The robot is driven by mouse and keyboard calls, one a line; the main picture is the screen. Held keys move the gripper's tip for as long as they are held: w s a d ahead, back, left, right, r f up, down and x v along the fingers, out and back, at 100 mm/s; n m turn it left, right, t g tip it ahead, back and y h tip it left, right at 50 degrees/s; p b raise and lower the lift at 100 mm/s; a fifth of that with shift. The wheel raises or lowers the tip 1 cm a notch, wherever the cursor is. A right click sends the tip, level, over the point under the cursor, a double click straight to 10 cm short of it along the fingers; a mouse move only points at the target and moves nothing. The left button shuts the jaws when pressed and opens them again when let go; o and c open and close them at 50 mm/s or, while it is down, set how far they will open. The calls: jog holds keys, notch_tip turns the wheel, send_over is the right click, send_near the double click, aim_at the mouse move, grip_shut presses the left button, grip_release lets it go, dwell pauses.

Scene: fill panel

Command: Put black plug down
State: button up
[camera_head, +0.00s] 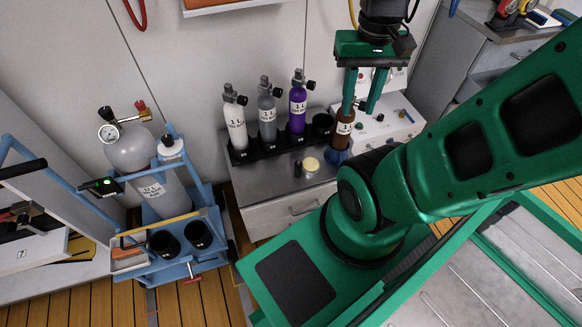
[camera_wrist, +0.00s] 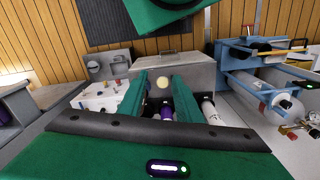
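My gripper (camera_head: 361,108) is above the right end of the metal cabinet, pointing down, with its two green fingers apart. In the wrist view a clear gap shows between the fingertips (camera_wrist: 160,98), and I see nothing gripped. A brown bottle (camera_head: 341,138) marked 1L stands under the left finger, which hides its top; a blue piece is at its foot. A small black part (camera_head: 358,112) shows beside the fingertips at the bottle's top; I cannot tell if it is the plug. A small dark cylinder (camera_head: 297,168) stands on the cabinet beside a pale yellow disc (camera_head: 311,164).
White (camera_head: 235,125), grey (camera_head: 267,113) and purple (camera_head: 298,108) bottles stand in a black rack along the cabinet's back, beside an empty black holder (camera_head: 322,124). A white panel box (camera_head: 385,127) is to the right. A blue cart (camera_head: 172,250) with a gas cylinder stands left.

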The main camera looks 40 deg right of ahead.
jog(key=shift+o, duration=1.2)
jog(key=shift+d, duration=0.1)
jog(key=shift+o, duration=0.6)
jog(key=shift+s+r, duration=0.15)
jog(key=shift+s, duration=0.3)
jog(key=m, duration=1.2)
send_over(299, 170)
jog(key=w+d, duration=0.1)
jog(key=w, duration=0.1)
jog(key=f, duration=3.8)
jog(key=shift+s+d, duration=0.15)
jog(key=shift+s, duration=0.05)
jog(key=shift+f, duration=3)
jog(key=shift+s+a+f, duration=0.1)
jog(key=shift+a+f, duration=0.05)
jog(key=shift+f, duration=1.15)
jog(key=shift+s+a+f, duration=0.1)
jog(key=shift+f, duration=1.2)
